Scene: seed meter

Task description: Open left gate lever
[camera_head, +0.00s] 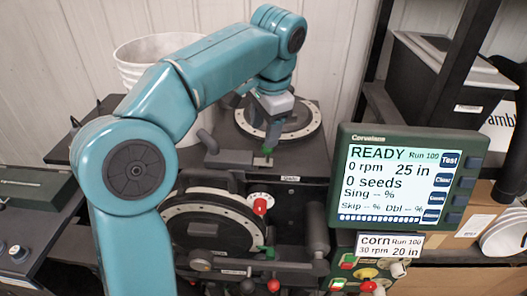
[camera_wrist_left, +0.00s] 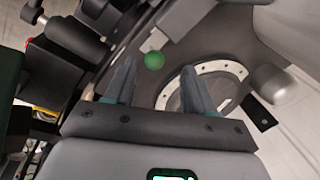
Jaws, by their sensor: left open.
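My left gripper (camera_head: 262,126) reaches down over the upper part of the seed meter, its arm arching in from the left. In the left wrist view the gripper (camera_wrist_left: 158,72) is open, with a green ball knob (camera_wrist_left: 154,61) lying between and just beyond the fingertips, not clamped. A small green part (camera_head: 267,150) shows just below the gripper in the head view. Another green knob (camera_head: 268,252) sits lower, by the large disc. I cannot tell from labels which is the left gate lever. My right gripper is not in view.
A round disc with a pale ring (camera_head: 300,132) lies behind the gripper, and a larger upright disc (camera_head: 212,235) is below. A monitor (camera_head: 405,178) reading READY stands at the right. A white bucket (camera_head: 150,55) stands behind my arm. A red knob (camera_head: 260,206) sits mid-front.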

